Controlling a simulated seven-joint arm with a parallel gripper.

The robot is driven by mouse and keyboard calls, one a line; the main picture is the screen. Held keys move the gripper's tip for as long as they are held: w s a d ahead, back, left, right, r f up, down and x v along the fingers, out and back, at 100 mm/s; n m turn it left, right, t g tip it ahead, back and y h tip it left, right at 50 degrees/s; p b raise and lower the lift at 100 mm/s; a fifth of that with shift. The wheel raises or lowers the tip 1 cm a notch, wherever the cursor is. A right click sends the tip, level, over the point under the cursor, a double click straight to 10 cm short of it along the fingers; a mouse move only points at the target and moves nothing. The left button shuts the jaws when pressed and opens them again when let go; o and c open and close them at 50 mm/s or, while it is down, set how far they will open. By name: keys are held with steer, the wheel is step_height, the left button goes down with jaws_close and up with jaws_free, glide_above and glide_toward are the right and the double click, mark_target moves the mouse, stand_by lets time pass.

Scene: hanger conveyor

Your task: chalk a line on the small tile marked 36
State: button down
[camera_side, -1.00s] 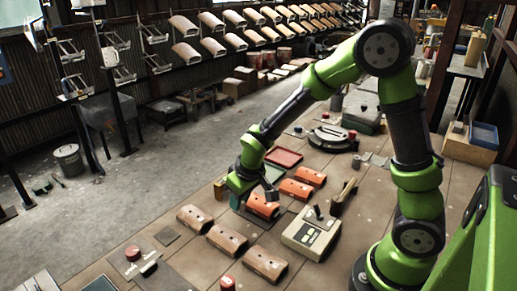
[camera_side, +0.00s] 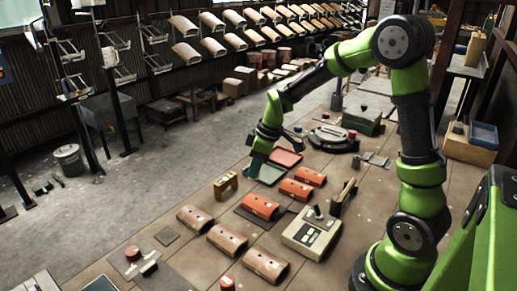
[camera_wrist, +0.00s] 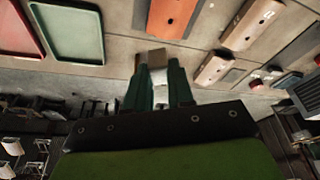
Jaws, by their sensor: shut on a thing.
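My gripper (camera_side: 253,178) hangs over the green tray, pointing down. In the wrist view its green fingers (camera_wrist: 162,72) are shut on a small pale piece (camera_wrist: 159,77), probably chalk, largely hidden. Orange curved tiles (camera_side: 261,206) lie to its right and front; one also shows in the wrist view (camera_wrist: 172,18). Paler salmon tiles (camera_side: 227,239) lie nearer the front, and two show in the wrist view (camera_wrist: 214,67). I cannot read a 36 on any tile. A small yellow-brown block (camera_side: 226,185) stands on the table left of my gripper.
The green tray (camera_side: 270,174) and the red tray (camera_side: 287,158) lie behind the tiles. A beige control box (camera_side: 312,233) stands right of them, with a dark upright holder (camera_side: 343,198) behind it. A red button (camera_side: 133,253) is at front left. Flat dark plates lie among the tiles.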

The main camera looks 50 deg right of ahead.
steer(key=n, duration=0.1)
steer(key=a+r+n, duration=0.1)
steer(key=shift+w+r+n+y, duration=0.1)
steer(key=shift+w+n+y, duration=0.2)
steer(key=shift+s+a+n+g, duration=0.1)
steer(key=shift+a+n+g, duration=0.05)
steer(key=shift+n+g, duration=0.2)
glide_above(251, 198)
steer(key=shift+n, duration=0.35)
steer(key=shift+d+f, duration=0.25)
steer(key=shift+f, duration=1.2)
steer(key=shift+d+f, duration=0.2)
steer(key=shift+f, duration=1.25)
steer(key=shift+f, duration=0.6)
steer(key=shift+s, duration=0.7)
steer(key=shift+w, duration=0.2)
